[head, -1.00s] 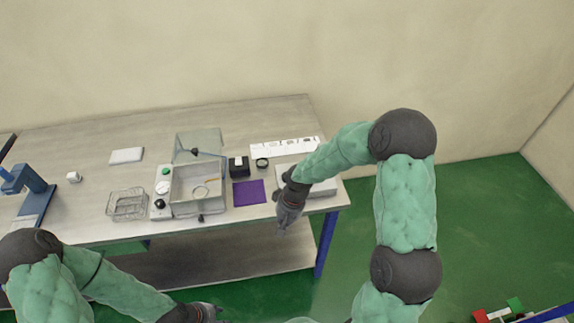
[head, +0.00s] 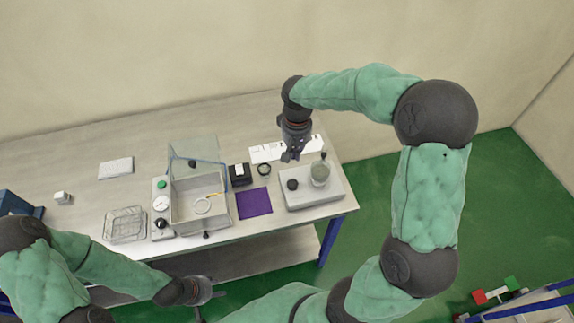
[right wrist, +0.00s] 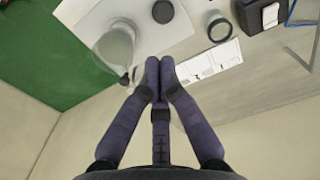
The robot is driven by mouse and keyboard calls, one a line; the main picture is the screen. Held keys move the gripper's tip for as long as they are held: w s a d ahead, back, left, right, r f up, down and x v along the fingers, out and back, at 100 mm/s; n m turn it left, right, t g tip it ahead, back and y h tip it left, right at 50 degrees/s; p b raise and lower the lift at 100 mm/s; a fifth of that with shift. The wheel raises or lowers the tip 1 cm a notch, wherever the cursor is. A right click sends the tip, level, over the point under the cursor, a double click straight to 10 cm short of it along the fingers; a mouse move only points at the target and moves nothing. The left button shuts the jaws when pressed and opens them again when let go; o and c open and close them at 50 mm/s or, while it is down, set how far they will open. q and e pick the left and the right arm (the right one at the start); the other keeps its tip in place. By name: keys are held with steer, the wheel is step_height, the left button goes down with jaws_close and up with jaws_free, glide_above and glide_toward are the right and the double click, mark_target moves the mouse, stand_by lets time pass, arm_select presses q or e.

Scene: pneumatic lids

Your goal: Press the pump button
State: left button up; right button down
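A narrow white control panel (head: 152,230) stands left of the clear box on the table. It carries a green button (head: 161,184) at its far end, a round gauge (head: 161,203) and a black knob (head: 161,223). The clear box (head: 187,214) has its lid (head: 196,151) raised at the back, and a ring-shaped thing lies inside. My right gripper (head: 289,157) is above the table's back right part, well right of the panel. In the right wrist view its fingertips (right wrist: 159,72) meet, with nothing visible between them. My left gripper (head: 212,291) is below the table's front edge; its finger opening is unclear.
A white device (head: 315,197) with a black knob and a clear vessel (head: 320,173) stands at the right end. A purple mat (head: 254,203), a black block (head: 240,175) and a white strip (head: 265,153) lie between. A wire basket (head: 125,224) stands left of the panel.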

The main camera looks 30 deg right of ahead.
mark_target(294, 182)
step_height(294, 182, down, 14)
steer(key=shift+r+b, duration=0.1)
steer(key=shift+b, duration=0.5)
stand_by(0.4)
